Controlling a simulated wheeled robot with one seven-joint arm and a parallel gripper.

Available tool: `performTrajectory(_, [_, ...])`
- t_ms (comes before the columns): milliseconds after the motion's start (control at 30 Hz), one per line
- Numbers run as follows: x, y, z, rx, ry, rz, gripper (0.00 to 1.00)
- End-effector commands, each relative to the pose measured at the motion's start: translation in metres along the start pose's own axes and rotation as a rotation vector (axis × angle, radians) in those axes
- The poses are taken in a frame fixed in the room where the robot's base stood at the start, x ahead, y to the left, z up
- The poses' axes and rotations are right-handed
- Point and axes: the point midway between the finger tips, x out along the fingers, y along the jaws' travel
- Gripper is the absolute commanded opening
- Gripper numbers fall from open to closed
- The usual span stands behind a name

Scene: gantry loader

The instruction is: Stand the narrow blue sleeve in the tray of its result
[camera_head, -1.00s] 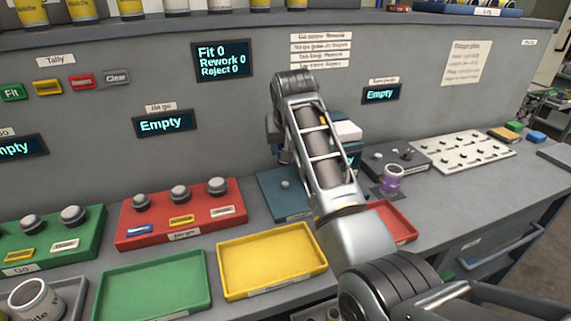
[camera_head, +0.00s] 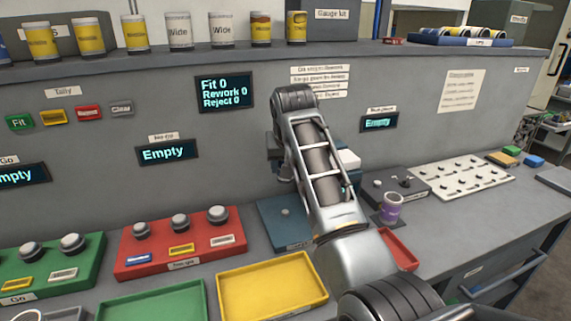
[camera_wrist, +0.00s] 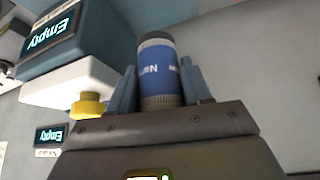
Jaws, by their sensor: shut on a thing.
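The narrow blue sleeve (camera_wrist: 158,68) shows in the wrist view, with a blue band, part of the lettering "Narr" and grey ends. My gripper (camera_wrist: 159,82) is shut on it, with one finger on each side. In the head view my arm hides the gripper and the sleeve. The green tray (camera_head: 155,305) is at the bottom left, cut by the frame edge. The yellow tray (camera_head: 270,288) lies to its right. A red tray (camera_head: 400,250) is partly hidden behind my arm. The tally display (camera_head: 224,93) reads Fit 0, Rework 0, Reject 0.
A blue-and-white device with a yellow knob (camera_wrist: 88,104) is close left of the sleeve in the wrist view. A red panel with knobs (camera_head: 180,243) stands behind the trays. A purple cup-like sleeve (camera_head: 390,208) and a white pegged board (camera_head: 462,177) are at right.

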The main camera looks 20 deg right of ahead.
Motion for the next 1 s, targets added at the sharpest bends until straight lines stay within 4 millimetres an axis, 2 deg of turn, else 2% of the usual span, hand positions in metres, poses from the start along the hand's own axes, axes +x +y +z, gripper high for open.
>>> performTrajectory(600, [-0.026,0.0,-0.015,0.0,0.002,0.0,0.0])
performTrajectory(1000, [-0.026,0.0,-0.015,0.0,0.002,0.0,0.0])
